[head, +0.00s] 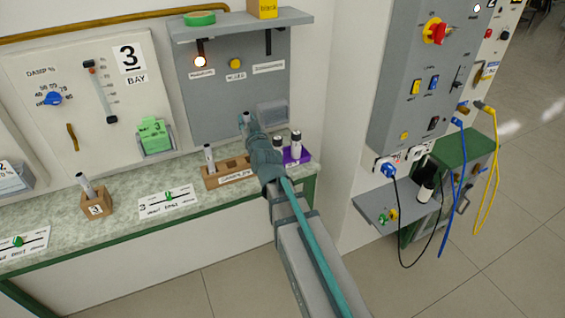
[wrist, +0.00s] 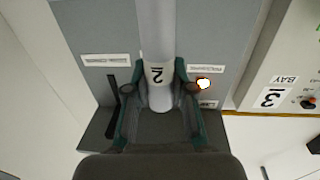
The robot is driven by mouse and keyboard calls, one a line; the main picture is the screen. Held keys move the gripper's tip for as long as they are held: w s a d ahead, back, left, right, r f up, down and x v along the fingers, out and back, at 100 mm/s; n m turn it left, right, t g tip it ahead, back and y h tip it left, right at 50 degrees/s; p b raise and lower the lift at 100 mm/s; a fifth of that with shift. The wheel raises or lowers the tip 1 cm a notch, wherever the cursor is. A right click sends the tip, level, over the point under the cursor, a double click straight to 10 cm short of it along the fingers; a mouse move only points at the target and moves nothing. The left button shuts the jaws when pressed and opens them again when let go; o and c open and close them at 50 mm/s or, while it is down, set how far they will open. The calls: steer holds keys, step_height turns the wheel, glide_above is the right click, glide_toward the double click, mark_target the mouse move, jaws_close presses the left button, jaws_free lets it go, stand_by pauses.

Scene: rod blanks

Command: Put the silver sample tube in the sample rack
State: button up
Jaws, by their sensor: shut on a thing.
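My gripper (wrist: 180,88) is shut on a silver tube (wrist: 156,35) with a band marked 2, seen close in the wrist view. In the head view my gripper (head: 250,128) is raised in front of the grey wall panel, with only a small grey tip of the tube showing. The wooden sample rack (head: 212,184), with a label reading like "SAMPLES", stands on the bench below and left of my gripper. One tube (head: 208,155) stands upright at its left end. My arm hides part of its right side.
A purple holder (head: 306,157) with white, dark-capped tubes stands right of the rack, partly behind my arm. A wooden block (head: 97,206) marked 3 holds a leaning tube (head: 85,183) at left. A shelf (head: 240,24) juts out above. Bench space between block and rack holds a flat label plate (head: 168,201).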

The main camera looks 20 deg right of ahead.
steer(key=shift+w+d+f, duration=0.15)
steer(key=shift+w+f, duration=0.25)
steer(key=shift+w, duration=0.2)
steer(key=shift+w+d+f, duration=0.15)
steer(key=shift+w+f, duration=0.2)
steer(key=shift+w, duration=0.25)
step_height(320, 180, down, 8)
steer(key=b, duration=0.7)
steer(key=shift+w+f+b, duration=0.25)
steer(key=shift+b, duration=0.15)
steer(key=shift+f, duration=0.1)
steer(key=shift+f, duration=0.15)
steer(key=o, duration=0.9)
